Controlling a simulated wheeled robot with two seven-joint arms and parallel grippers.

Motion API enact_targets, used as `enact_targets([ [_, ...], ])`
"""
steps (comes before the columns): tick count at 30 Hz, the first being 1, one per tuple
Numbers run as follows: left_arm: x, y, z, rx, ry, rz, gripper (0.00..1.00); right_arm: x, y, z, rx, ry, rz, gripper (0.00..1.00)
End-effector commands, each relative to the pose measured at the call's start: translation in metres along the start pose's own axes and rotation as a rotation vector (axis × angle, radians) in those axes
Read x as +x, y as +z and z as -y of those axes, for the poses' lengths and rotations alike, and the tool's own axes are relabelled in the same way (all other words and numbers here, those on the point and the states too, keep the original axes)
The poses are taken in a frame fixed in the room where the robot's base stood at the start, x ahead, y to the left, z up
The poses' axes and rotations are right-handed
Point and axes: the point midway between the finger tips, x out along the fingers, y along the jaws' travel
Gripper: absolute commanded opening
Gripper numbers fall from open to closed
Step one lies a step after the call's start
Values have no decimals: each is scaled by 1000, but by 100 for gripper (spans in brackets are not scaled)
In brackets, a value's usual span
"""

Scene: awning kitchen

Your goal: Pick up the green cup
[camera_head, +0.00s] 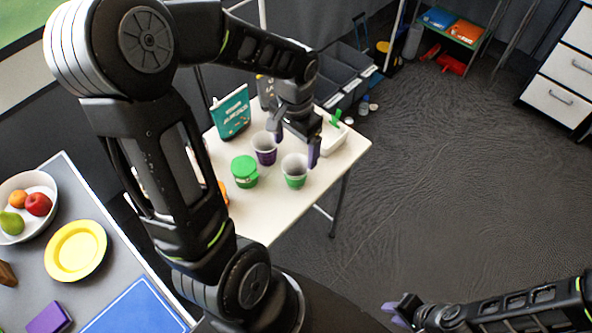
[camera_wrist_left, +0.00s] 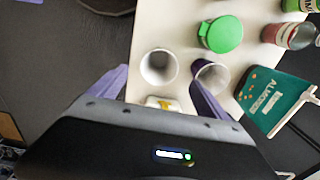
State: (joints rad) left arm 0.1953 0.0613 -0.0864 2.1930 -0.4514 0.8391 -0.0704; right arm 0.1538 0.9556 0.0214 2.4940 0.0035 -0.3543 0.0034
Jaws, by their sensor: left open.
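The green cup (camera_head: 294,180) stands upright on the white table, its white inside facing up. In the left wrist view the cup (camera_wrist_left: 158,67) lies just beyond my fingertips, roughly centred between them. My left gripper (camera_head: 293,141) is open and empty, above and just behind the cup in the head view; in the left wrist view its purple fingers (camera_wrist_left: 158,92) are spread wide. A purple cup (camera_head: 265,154) stands close by; it also shows beside the right finger in the left wrist view (camera_wrist_left: 211,75). My right gripper (camera_head: 396,312) is low at the right, away from the table.
A green-lidded jar (camera_head: 244,171) and a teal almond bag (camera_head: 231,113) stand near the cups on the white table (camera_head: 264,220). A grey table at left holds a fruit bowl (camera_head: 12,238) and yellow plate (camera_head: 75,250). The floor at right is open.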

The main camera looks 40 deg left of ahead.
Motion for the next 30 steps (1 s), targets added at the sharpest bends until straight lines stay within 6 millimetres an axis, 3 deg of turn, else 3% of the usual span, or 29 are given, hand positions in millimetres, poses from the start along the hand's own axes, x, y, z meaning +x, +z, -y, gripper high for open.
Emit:
enact_targets([
  [9, 25, 0, 0, 0, 0, 2, 88, -1, 0, 1, -1, 0, 0, 28],
  [20, 30, 0, -1, 0, 1, 2, 88, -2, 0, 1, 0, 0, 0, 28],
  [30, 74, 1, -3, 0, 1, 3, 88, -9, 1, 3, 1, 3, 2, 28],
])
